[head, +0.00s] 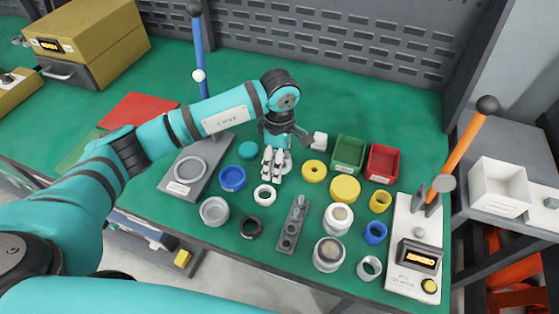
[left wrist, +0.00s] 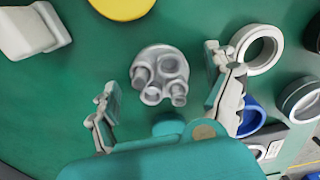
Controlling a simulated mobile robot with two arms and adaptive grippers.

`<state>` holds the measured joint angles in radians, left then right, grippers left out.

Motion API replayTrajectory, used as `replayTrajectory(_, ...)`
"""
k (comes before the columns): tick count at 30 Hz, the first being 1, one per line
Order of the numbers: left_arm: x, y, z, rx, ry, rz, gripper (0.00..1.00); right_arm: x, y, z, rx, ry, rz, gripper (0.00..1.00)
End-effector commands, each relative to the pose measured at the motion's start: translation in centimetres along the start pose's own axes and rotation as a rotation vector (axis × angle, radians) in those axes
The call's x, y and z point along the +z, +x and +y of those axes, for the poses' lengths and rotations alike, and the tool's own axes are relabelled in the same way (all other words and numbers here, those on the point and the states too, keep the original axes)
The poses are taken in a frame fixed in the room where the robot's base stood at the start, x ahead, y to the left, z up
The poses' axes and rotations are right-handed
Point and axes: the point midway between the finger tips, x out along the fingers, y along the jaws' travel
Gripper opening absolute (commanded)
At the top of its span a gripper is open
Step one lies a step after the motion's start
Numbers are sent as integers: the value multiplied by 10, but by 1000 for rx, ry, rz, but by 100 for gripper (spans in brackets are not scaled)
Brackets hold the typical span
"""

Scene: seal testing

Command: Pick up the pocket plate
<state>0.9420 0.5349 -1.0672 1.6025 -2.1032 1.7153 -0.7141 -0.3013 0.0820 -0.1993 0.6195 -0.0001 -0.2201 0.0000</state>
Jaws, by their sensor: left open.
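The pocket plate looks like a small round grey piece with several open round pockets. It lies on the green table in the left wrist view (left wrist: 160,74). In the head view only part of it shows (head: 287,162), behind my fingers. My left gripper (head: 273,163) points down close to it and is open. In the left wrist view its two fingers (left wrist: 166,100) stand apart on either side of the plate, without visible contact. The height left between fingertips and plate is hard to tell. My right gripper is not in view.
A white ring (head: 265,195), blue ring (head: 232,178), white block (head: 319,141) and yellow ring (head: 314,171) surround the gripper closely. A long grey holed bar (head: 292,225) lies in front. Green (head: 348,153) and red (head: 382,162) bins stand right.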

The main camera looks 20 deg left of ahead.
Motion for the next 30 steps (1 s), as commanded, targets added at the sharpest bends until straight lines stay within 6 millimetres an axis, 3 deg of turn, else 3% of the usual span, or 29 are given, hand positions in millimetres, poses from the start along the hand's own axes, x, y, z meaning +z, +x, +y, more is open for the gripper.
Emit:
replayTrajectory(5,0,0,0,0,1,0,86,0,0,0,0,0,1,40)
replayTrajectory(19,0,0,0,0,1,-1,24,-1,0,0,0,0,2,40)
replayTrajectory(30,0,-4,1,2,1,-1,22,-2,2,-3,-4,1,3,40)
